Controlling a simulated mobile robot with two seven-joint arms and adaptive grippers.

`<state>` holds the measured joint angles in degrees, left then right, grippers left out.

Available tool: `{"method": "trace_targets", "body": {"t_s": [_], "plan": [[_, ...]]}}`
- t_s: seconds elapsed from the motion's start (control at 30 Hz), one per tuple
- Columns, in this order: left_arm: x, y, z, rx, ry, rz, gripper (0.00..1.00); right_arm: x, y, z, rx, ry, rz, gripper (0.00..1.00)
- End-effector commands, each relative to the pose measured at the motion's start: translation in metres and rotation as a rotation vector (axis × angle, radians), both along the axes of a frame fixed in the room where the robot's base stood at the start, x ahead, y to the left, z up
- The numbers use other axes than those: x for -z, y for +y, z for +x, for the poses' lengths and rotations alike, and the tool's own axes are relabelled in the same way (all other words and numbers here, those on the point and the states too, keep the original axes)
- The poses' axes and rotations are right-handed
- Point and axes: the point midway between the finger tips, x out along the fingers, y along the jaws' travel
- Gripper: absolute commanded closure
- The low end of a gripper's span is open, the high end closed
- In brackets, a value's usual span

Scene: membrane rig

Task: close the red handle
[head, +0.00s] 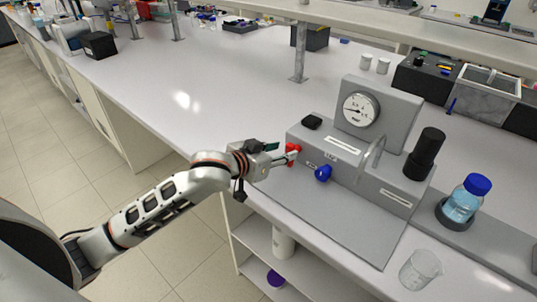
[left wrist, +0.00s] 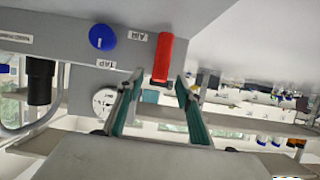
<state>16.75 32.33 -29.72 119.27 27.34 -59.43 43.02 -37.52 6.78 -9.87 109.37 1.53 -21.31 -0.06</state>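The red handle (head: 293,148) is on the left end of the front face of the grey rig (head: 345,150). In the left wrist view the red handle (left wrist: 163,58) is a long bar just beyond the fingertips, lined up with the gap between them. My left gripper (head: 287,156) is at the handle, its fingers partly covering it in the head view. In the left wrist view the gripper (left wrist: 158,88) is open, with a finger on each side of the gap. I cannot tell whether a finger touches the handle. My right gripper is not in view.
A blue knob (head: 323,173) sits right of the handle. The rig also carries a gauge (head: 361,109), a curved metal tube (head: 369,160) and a black cylinder (head: 425,153). A blue-capped bottle (head: 462,203) and a beaker (head: 420,269) stand at right. The bench left of the rig is clear.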

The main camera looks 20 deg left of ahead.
Motion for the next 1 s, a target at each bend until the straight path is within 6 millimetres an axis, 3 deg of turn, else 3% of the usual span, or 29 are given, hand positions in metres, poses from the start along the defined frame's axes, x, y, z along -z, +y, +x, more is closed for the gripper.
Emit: {"method": "trace_targets", "body": {"t_s": [0.2,0.4,1.0], "plan": [[-0.016,0.013,-0.039,0.001,0.0,0.002,0.64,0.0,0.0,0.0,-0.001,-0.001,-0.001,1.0],[-0.025,0.02,-0.058,0.001,0.001,0.001,0.64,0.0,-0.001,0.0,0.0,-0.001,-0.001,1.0],[-0.025,0.022,-0.063,0.0,0.001,0.005,0.64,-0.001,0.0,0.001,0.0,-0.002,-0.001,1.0]]}}
